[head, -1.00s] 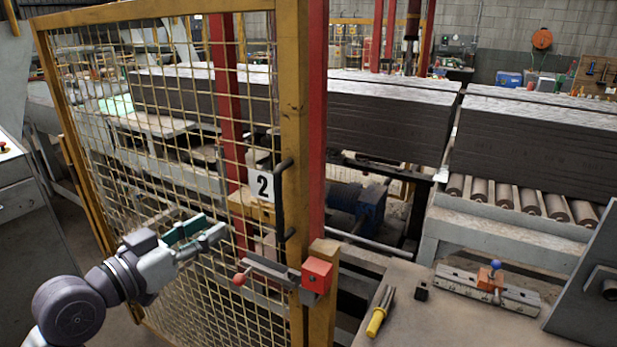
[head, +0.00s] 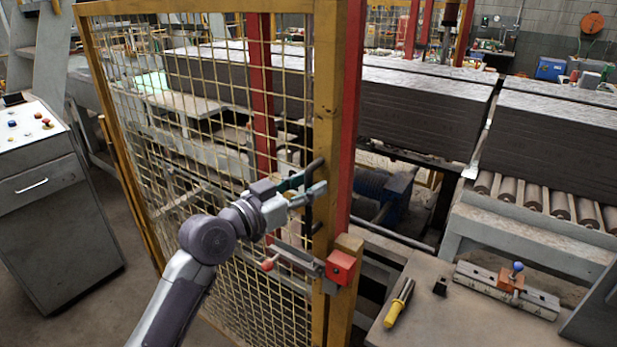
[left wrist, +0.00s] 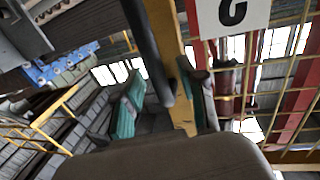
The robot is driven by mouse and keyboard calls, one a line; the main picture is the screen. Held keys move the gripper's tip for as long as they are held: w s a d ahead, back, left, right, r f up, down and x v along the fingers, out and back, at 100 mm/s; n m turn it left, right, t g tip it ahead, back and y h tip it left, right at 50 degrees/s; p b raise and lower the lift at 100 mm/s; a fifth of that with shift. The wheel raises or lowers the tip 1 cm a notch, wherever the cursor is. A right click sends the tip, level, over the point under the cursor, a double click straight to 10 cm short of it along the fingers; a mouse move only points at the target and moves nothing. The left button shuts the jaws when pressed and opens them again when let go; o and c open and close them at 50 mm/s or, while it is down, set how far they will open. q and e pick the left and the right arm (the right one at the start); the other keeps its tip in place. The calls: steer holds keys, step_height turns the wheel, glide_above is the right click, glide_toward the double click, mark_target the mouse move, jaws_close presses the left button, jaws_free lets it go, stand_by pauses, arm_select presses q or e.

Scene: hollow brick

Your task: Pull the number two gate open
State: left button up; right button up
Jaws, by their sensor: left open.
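The number two gate (head: 210,190) is a yellow-framed mesh panel, and it stands closed against its post. Its dark handle (head: 315,166) is mostly hidden behind my left gripper in the head view. In the left wrist view the handle (left wrist: 148,45) shows as a dark bar. The white number plate (left wrist: 232,16) shows beside it, upside down. My left gripper (head: 318,180) is open at the handle, and the bar lies between its teal fingers (left wrist: 165,105) in the wrist view. I cannot tell if they touch. My right gripper is out of view.
A latch bar with a red knob (head: 267,264) and a red block (head: 340,267) sits below the handle. A bench (head: 420,310) with a yellow-handled tool (head: 398,304) stands at the right. A grey control cabinet (head: 50,200) stands left, with open floor before the gate.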

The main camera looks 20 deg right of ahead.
arm_select(q)
steer(key=shift+w+d, duration=0.1)
steer(key=shift+d, duration=0.25)
jaws_close()
steer(key=shift+a, duration=0.1)
